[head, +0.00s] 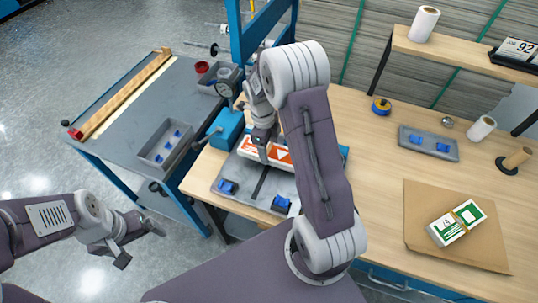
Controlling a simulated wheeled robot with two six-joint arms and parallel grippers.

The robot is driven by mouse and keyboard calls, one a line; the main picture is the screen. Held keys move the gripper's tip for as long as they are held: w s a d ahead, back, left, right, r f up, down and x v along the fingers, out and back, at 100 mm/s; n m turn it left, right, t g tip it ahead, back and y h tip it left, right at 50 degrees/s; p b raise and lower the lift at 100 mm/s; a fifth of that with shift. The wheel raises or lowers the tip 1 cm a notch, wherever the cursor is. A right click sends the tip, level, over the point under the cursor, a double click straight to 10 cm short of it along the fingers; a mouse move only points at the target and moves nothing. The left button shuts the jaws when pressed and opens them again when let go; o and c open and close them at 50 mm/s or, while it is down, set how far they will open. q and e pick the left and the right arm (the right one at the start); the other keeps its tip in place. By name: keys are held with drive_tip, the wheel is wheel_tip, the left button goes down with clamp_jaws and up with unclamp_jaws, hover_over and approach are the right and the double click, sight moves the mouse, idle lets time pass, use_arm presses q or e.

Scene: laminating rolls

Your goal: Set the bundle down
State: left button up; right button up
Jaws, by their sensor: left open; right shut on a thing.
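A flat white and orange bundle (281,155) is by the grey tray (246,193) on the wooden bench. My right gripper (263,152) is shut on this bundle from above. My arm hides the bundle's right part, and I cannot tell whether its underside touches the tray. A second bundle, green and white with a band (457,222), lies on brown paper (420,205) at the right. My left gripper (137,243) is open and empty, over the floor at the lower left.
A blue machine (228,130) stands behind the tray. A grey side table (110,125) with a parts tray is at the left. A grey tray with blue pieces (415,141), a tape roll (381,106) and white rolls (481,128) are at the right. The bench's middle right is clear.

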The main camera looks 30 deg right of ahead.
sight(268, 150)
wheel_tip(268, 150, down, 4)
drive_tip(key=shift+f, duration=0.1)
drive_tip(key=o, duration=1.7)
drive_tip(key=shift+o, duration=0.2)
